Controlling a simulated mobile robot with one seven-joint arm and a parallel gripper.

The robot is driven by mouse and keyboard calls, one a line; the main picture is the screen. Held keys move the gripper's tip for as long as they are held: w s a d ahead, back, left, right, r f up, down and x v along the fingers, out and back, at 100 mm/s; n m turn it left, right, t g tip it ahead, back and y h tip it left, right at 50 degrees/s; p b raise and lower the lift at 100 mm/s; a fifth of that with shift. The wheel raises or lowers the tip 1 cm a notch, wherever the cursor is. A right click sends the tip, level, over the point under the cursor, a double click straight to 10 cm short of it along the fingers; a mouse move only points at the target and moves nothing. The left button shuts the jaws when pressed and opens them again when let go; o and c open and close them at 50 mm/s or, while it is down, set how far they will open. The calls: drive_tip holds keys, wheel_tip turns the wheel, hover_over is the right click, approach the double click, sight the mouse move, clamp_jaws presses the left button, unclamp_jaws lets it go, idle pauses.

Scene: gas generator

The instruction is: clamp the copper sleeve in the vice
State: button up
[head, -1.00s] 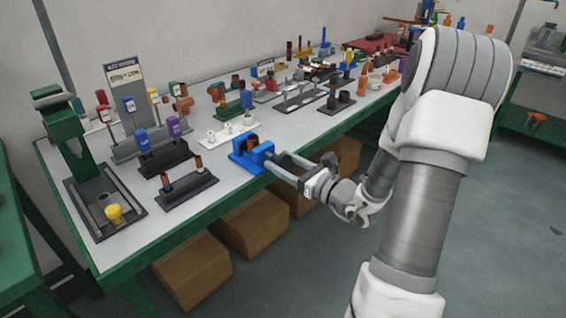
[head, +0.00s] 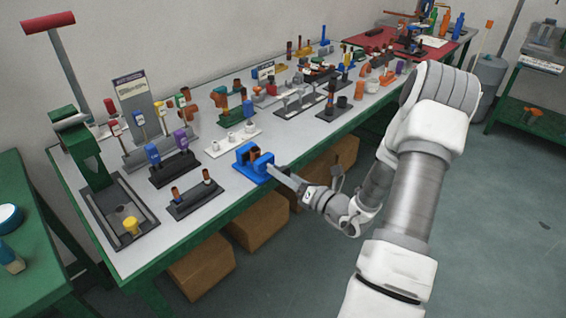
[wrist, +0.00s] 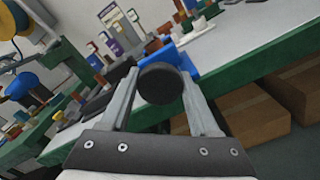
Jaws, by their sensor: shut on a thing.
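The blue vice (head: 250,172) stands at the front edge of the grey bench. A copper-brown sleeve (head: 254,154) stands upright between its jaws; whether it is gripped tightly I cannot tell. The vice also shows in the wrist view (wrist: 183,62), partly hidden behind a round black knob (wrist: 161,86). My gripper (wrist: 160,80) has its two fingers on either side of this knob, shut on it. In the head view my gripper (head: 274,172) reaches the vice's front side from the right, and the knob is hard to make out there.
A dark stand with two copper-brown pieces (head: 192,200) is left of the vice. A white rack (head: 228,145) and a black rack with blue and purple items (head: 174,172) stand behind. A green press (head: 85,155) is at the left end. Cardboard boxes (head: 258,222) sit under the bench.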

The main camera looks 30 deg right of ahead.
drive_tip(key=m+p, duration=0.4)
drive_tip(key=p, duration=0.1)
drive_tip(key=shift+r+m, duration=0.25)
drive_tip(key=shift+m, duration=0.15)
drive_tip(key=m+p, duration=0.3)
drive_tip(key=shift+m+p, duration=0.3)
drive_tip(key=m+p, duration=0.3)
drive_tip(key=m, duration=0.1)
drive_tip(key=shift+f, duration=0.15)
drive_tip(key=shift+f+m+p, duration=0.1)
drive_tip(key=shift+m+p, duration=0.65)
drive_tip(key=shift+m, duration=1.35)
drive_tip(key=o, duration=1.3)
drive_tip(key=shift+o, duration=0.2)
drive_tip(key=v, duration=1.7)
drive_tip(key=shift+s, duration=0.25)
